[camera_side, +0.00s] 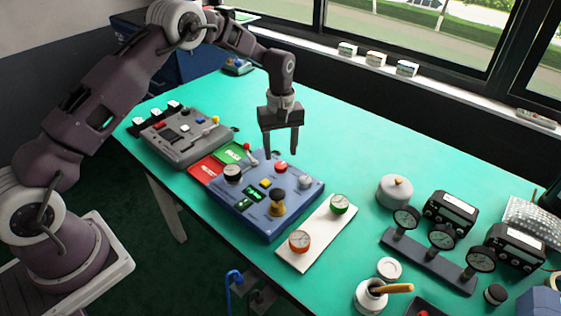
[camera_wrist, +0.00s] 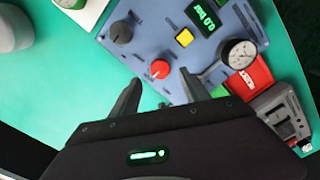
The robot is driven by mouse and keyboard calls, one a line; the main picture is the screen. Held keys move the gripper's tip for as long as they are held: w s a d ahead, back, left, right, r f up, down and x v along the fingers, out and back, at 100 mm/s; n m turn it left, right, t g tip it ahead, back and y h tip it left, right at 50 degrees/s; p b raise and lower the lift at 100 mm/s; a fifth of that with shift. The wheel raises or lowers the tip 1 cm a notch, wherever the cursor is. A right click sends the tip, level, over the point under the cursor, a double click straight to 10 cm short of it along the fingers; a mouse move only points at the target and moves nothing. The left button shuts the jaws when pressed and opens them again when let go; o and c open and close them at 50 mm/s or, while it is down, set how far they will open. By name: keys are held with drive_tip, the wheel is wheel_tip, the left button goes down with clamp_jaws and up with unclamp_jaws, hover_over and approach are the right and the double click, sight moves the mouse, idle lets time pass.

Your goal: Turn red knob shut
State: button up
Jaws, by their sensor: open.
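The red knob (camera_side: 281,167) sits near the back edge of the blue positioner panel (camera_side: 240,212). In the wrist view the red knob (camera_wrist: 160,69) shows a round top, with the panel (camera_wrist: 143,50) around it. My gripper (camera_side: 281,153) points down above the panel at the knob's side, with its fingers apart and nothing between them. In the wrist view the gripper's fingertips (camera_wrist: 160,77) lie to the left and right of the knob, apart from it. I cannot tell the exact height of the fingertips over the knob, nor the knob's setting.
A grey knob (camera_wrist: 121,32), a yellow button (camera_wrist: 184,37), a green display (camera_wrist: 201,14) and a dial gauge (camera_wrist: 238,53) share the panel. A white plate (camera_side: 293,261) bears an orange and a green dial. A grey device (camera_side: 178,151) stands left. Green table is clear behind.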

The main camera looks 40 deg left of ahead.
sight(281, 164)
wheel_tip(281, 164, down, 5)
clamp_jaws()
idle(0.3)
drive_tip(key=m, duration=0.8)
drive_tip(key=shift+m, duration=0.3)
drive_tip(key=m, duration=0.4)
drive_tip(key=shift+r, duration=0.1)
drive_tip(key=shift+m, duration=2.6)
